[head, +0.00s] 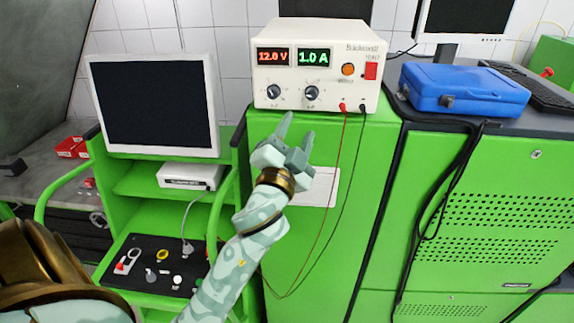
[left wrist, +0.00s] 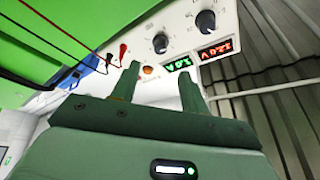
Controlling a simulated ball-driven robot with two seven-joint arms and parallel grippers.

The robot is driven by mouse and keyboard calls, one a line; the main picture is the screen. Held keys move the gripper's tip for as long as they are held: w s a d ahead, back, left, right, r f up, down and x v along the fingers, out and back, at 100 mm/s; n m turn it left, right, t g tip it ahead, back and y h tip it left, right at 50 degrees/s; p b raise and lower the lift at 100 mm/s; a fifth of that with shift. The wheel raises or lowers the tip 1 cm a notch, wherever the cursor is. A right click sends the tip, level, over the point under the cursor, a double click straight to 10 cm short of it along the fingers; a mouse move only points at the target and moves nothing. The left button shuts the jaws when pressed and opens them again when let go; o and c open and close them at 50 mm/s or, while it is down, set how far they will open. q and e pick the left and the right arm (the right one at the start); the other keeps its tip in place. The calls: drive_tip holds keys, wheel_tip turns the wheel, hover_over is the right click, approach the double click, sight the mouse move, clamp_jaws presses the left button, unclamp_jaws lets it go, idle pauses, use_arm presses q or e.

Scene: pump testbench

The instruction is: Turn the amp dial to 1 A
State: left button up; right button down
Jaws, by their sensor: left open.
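The white power supply (head: 320,60) stands on the green cabinet. Its red display (head: 273,56) reads 12.0 V and its green display (head: 313,57) reads 1.0 A. The amp dial (head: 312,93) is the right one of two dark knobs, and the volt dial (head: 273,92) is the left one. My left gripper (head: 298,131) is open and empty, in front of and below the dials, touching neither. In the left wrist view the amp dial (left wrist: 160,43) and volt dial (left wrist: 205,21) appear inverted, beyond the open fingers (left wrist: 157,88). My right gripper is out of view.
Red and black leads (head: 343,130) hang from the supply's front, just right of my left gripper. A blue case (head: 464,90) lies at right.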

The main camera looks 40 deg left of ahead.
use_arm(q)
drive_tip(key=b+v, duration=0.2)
drive_tip(key=v, duration=0.4)
drive_tip(key=shift+s, duration=0.4)
drive_tip(key=shift+d+f, duration=0.1)
drive_tip(key=shift+f, duration=0.05)
